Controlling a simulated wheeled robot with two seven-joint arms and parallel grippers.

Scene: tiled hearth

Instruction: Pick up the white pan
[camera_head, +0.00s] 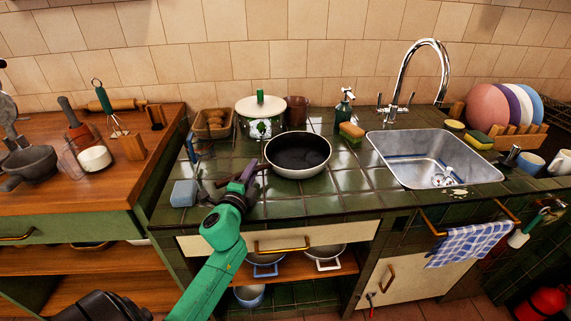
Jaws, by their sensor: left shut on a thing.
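The white pan (324,163) has a pale outside and rim and a dark inside. It is at the middle of the green tiled counter, with its handle side toward the left. I cannot tell whether its base touches the tiles. My left gripper (247,173) is at the pan's left side and is shut on its handle. The fingers hide most of the handle. My green left arm reaches up from the bottom of the view. My right gripper is not in view.
A white lidded pot (261,118) and a basket (213,124) stand behind the pan. A blue-grey block (184,193) lies left. Tiles right of the pan are clear.

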